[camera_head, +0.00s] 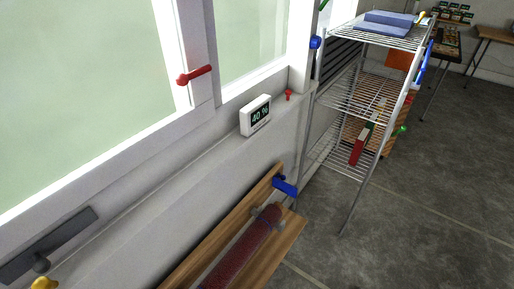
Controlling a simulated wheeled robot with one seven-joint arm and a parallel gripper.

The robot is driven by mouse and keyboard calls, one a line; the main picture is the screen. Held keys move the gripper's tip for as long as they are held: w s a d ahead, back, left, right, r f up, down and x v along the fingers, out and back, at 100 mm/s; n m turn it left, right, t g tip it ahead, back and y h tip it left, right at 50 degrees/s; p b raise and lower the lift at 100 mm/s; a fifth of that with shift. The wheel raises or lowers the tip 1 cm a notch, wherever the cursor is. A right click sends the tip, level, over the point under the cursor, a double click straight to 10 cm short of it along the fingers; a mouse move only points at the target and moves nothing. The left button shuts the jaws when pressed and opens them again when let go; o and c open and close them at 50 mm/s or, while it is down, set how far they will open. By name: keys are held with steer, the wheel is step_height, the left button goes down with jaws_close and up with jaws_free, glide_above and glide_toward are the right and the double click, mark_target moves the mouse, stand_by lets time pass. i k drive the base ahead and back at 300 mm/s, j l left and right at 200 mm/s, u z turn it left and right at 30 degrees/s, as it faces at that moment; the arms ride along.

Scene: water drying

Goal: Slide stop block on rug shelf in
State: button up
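A low wooden shelf (285,243) stands along the wall at the bottom middle, cut off by the lower edge. A dark red rolled rug (243,252) lies lengthwise on it. A blue block (285,186) sits at the shelf's far end, by the top of the back board and beyond the rug's end. It appears to stick out past the board to the right. My gripper is not in view.
A wire rack (330,161) stands beyond the shelf, with blue folded items (388,23) on top. A white "40 %" display (255,116) sits on the window ledge. A red handle (194,75) juts from the window frame. Grey floor (440,210) at right is clear.

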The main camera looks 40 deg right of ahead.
mark_target(287, 188)
steer(key=i+l+z, duration=0.15)
steer(key=z, duration=0.25)
steer(key=i+l+z, duration=0.15)
steer(key=z, duration=0.2)
steer(key=i+z, duration=0.2)
steer(key=z, duration=0.2)
